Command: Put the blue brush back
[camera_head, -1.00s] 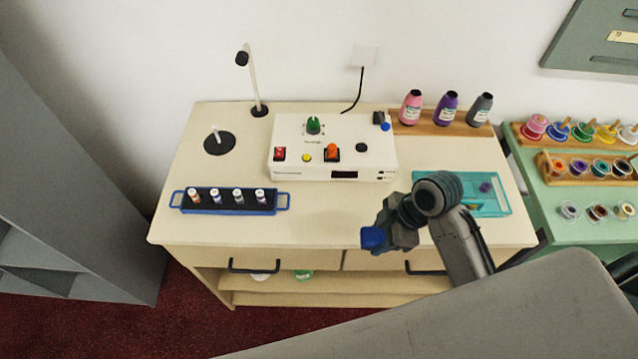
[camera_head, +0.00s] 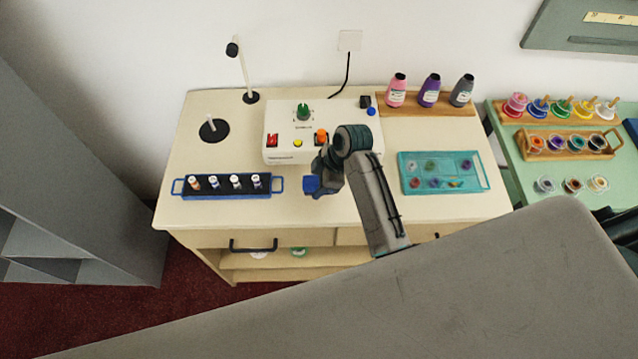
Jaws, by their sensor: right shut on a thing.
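My right gripper (camera_head: 312,186) is over the cream counter (camera_head: 250,213), just right of the dark blue tray and in front of the white box. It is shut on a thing. A blue blocky part shows at its end, but I cannot tell if this is the fingers or the held thing. I cannot make out a blue brush for certain. A blue spool-like piece with a wooden stick (camera_head: 540,105) stands in a row on the green table (camera_head: 510,170) at the right. My left gripper is not in view.
The dark blue tray (camera_head: 225,194) holds several small bottles. The white control box (camera_head: 281,147) stands behind my gripper. A teal tray (camera_head: 412,186) with small items lies right of my arm. Bottles (camera_head: 429,91) stand at the back. The counter's front left is clear.

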